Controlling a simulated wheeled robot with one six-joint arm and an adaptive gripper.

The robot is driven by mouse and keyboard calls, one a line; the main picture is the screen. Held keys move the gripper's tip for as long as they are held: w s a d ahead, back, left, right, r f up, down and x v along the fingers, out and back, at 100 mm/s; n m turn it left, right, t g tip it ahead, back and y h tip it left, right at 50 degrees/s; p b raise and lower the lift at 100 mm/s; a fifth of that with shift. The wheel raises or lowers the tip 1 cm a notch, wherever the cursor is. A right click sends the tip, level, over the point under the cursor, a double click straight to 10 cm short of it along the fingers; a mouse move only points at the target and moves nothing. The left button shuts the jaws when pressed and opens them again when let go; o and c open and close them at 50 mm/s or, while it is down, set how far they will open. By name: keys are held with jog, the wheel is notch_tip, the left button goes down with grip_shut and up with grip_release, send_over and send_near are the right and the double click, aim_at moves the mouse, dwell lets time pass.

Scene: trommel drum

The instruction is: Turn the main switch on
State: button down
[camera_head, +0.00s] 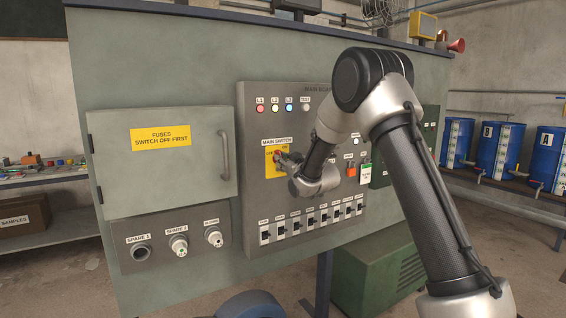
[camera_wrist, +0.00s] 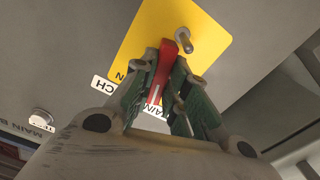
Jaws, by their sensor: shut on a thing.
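The main switch has a red handle (camera_wrist: 163,75) on a yellow plate (camera_wrist: 148,38), under the "MAIN SWITCH" label (camera_head: 277,141) in the head view. My gripper (camera_wrist: 169,62) is at the switch, its green-padded fingers on both sides of the red handle and shut on it. A small grey metal peg (camera_wrist: 186,37) stands on the plate beside the handle tip. In the head view the yellow plate (camera_head: 269,168) is partly covered by my gripper (camera_head: 279,158), and the handle is mostly hidden there. The exact handle position is hard to read.
Indicator lamps (camera_head: 275,108) sit above the switch, and a row of breakers (camera_head: 312,221) below. A closed fuse door (camera_head: 163,160) with a handle is on the left.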

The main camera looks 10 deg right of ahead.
jog(key=shift+f+m, duration=0.1)
jog(key=shift+m, duration=1.4)
jog(key=c, duration=1.4)
grip_release()
jog(key=v, duration=1.2)
